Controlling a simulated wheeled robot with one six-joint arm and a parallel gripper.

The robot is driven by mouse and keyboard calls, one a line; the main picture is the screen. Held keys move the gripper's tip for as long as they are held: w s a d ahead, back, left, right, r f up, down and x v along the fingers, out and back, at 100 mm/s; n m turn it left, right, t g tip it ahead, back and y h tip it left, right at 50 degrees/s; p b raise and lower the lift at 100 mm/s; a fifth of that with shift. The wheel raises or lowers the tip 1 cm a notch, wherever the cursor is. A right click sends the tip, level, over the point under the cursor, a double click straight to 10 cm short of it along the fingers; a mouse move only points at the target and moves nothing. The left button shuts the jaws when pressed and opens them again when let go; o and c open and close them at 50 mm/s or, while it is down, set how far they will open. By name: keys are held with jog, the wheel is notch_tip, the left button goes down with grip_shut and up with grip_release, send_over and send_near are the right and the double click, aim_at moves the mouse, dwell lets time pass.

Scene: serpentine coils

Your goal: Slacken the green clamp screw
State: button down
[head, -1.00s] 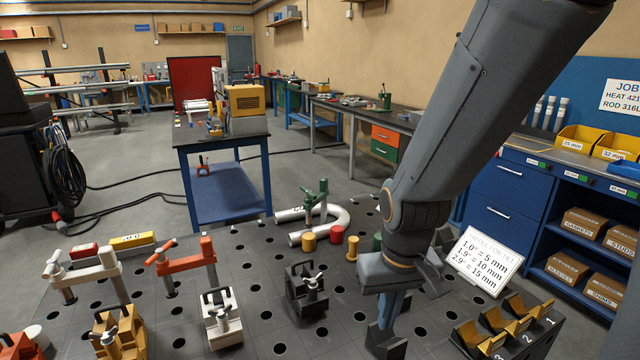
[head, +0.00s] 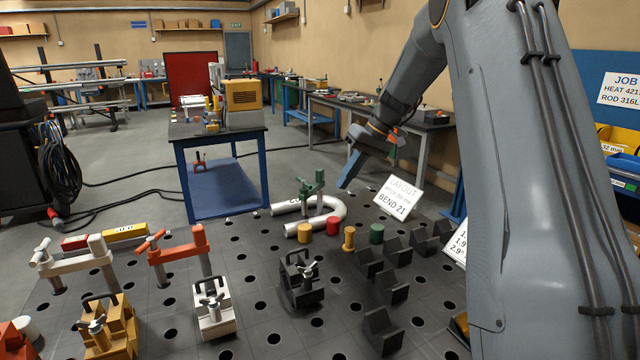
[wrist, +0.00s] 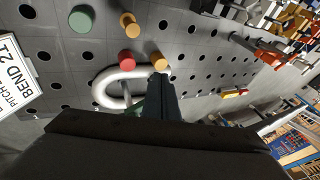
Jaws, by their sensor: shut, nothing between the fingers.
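The green clamp (head: 312,192) stands at the far side of the perforated table, with its screw and handle at its left. It sits at the white U-shaped tube (head: 338,208). My gripper (head: 346,180) is shut and empty, in the air to the right of the clamp and pointing down. In the wrist view my shut fingers (wrist: 160,80) overlap the picture of the white tube (wrist: 100,88), and only a bit of the green clamp (wrist: 138,108) shows beside them; the rest is hidden.
Red (head: 333,226), yellow (head: 305,232) and green (head: 376,233) cylinders stand near the tube. Dark V-blocks (head: 392,286) stand to the right. A sign (head: 399,197) reads BEND 21. An orange clamp (head: 178,252) and a grey one (head: 78,258) stand on the left.

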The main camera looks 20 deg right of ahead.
aim_at(304, 184)
jog(key=w+d+r+n+t+y, duration=0.1)
jog(key=w+d+r+n+y, duration=0.1)
jog(key=w+d+r, duration=0.3)
jog(key=a+r+p+x, duration=0.2)
jog(key=p+x, duration=0.3)
jog(key=x, duration=0.8)
jog(key=shift+a, duration=0.25)
jog(key=shift+s+d, duration=0.1)
jog(key=shift+d, duration=0.05)
